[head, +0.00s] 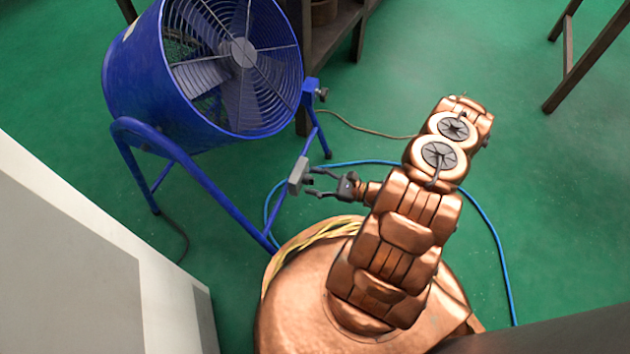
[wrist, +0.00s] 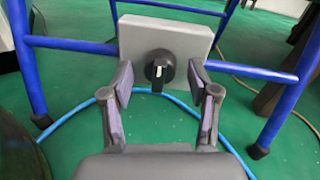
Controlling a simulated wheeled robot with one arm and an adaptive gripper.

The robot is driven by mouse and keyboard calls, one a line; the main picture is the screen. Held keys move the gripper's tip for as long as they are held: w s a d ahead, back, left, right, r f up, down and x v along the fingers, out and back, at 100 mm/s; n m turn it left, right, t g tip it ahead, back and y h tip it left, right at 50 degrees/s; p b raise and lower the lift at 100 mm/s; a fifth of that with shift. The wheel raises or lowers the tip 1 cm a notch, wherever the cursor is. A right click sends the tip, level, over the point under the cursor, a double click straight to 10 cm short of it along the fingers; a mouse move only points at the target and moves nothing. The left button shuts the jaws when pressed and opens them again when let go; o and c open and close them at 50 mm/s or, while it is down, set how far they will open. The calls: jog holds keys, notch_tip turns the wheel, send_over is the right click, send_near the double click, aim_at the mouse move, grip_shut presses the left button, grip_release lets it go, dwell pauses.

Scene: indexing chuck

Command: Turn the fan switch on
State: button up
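The blue drum fan (head: 205,75) stands on a blue tubular frame at the upper left of the head view. Its grey switch box (head: 298,176) is fixed to the frame's lower bar. In the wrist view the switch box (wrist: 165,42) faces me, with a round black knob (wrist: 159,68) bearing a white mark that points about straight down. My gripper (head: 308,181) is open just in front of the box. In the wrist view the gripper (wrist: 164,92) has one finger on each side of the knob, with gaps to both; I cannot tell whether the tips touch the box.
A blue hose (head: 488,222) curves over the green floor around my base. A thin brown cable (head: 362,131) lies behind it. A pale cabinet (head: 80,255) stands at the left, and dark table legs (head: 580,65) are at the upper right. Open floor lies at the right.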

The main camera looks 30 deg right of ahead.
grip_shut()
dwell(0.3)
jog(key=shift+m+p, duration=0.5)
jog(key=shift+p, duration=0.25)
jog(key=shift+s+a+f+m+t, duration=0.1)
jog(key=shift+m+t, duration=0.2)
jog(key=shift+m, duration=2.5)
jog(key=shift+f+m+t, duration=0.1)
jog(key=shift+m+t, duration=0.2)
jog(key=shift+m, duration=2.8)
jog(key=shift+o, duration=0.2)
grip_release()
